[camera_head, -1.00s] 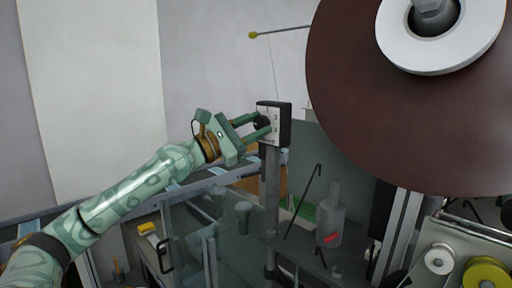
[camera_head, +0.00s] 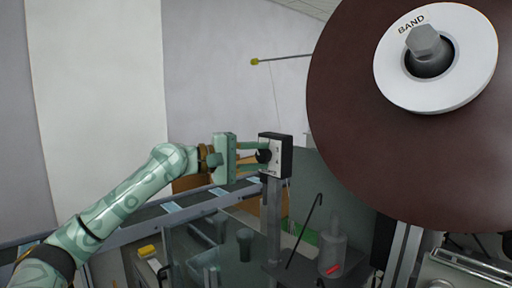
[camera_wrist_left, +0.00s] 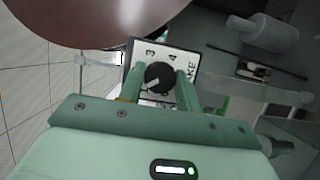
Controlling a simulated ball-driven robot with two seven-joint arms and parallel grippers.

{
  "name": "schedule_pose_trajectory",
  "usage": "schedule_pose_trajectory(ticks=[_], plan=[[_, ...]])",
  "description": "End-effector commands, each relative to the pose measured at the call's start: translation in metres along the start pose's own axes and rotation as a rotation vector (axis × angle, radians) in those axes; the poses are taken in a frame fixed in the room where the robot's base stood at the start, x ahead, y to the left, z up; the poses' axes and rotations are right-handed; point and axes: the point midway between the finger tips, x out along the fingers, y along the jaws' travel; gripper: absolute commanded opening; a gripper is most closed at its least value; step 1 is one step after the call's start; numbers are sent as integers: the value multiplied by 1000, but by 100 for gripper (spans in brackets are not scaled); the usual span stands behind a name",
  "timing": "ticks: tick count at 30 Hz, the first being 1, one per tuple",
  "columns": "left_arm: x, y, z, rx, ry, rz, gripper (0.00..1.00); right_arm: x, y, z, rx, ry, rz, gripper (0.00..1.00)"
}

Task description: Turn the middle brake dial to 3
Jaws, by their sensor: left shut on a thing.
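The brake dial is a black round knob (camera_wrist_left: 160,77) on a white plate (camera_wrist_left: 149,46) with the numbers 3 and 4 and part of a word ending in "AKE". A pale pointer mark on the knob points to the lower left in the left wrist view, away from the 3. In the head view the knob (camera_head: 263,156) is on the face of a dark box (camera_head: 284,157) on a grey post. My left gripper (camera_head: 257,156) is shut on the knob, one finger on each side. Other numbers are hidden or too small to read. My right gripper is not in view.
A large brown roll (camera_head: 400,150) with a white "BAND" hub (camera_head: 480,60) fills the right side. A thin rod with a yellow tip (camera_head: 255,61) is above the box. A grey bottle (camera_head: 332,252) and a dark hooked rod (camera_head: 304,232) are below right.

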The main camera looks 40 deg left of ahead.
Motion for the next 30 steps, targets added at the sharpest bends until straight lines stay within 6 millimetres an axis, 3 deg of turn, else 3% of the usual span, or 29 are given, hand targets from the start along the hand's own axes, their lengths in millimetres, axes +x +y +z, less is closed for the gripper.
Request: schedule_pose_trajectory(ticks=[6, 30], plan=[[0, 3, 1, 187, 3, -86, 11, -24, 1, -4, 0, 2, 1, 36], [1, 3, 3, 887, 22, -381, 11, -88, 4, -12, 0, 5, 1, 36]])
